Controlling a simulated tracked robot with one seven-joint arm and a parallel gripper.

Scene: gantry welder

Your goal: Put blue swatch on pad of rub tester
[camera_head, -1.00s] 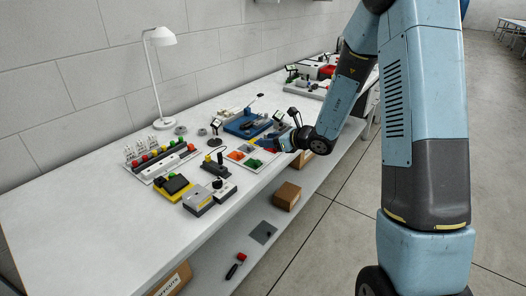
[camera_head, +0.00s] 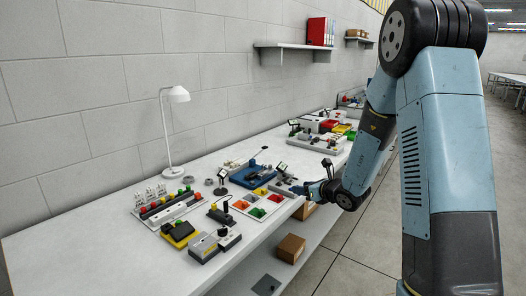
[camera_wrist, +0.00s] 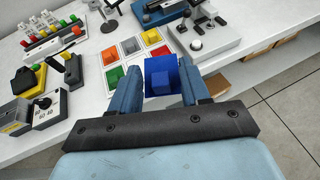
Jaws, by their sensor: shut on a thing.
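The blue swatch (camera_wrist: 161,66) is a blue square with a small blue block on its near face. My gripper (camera_wrist: 160,80) is shut on it, one finger on each side, in the wrist view.
The white swatch tray (camera_head: 243,209) holds orange, green and red pieces, left of my gripper. A blue-based device (camera_head: 240,178) stands behind it. A yellow and black device (camera_wrist: 28,80) and a grey box (camera_head: 205,247) stand left. A lamp (camera_head: 168,130) is at the wall.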

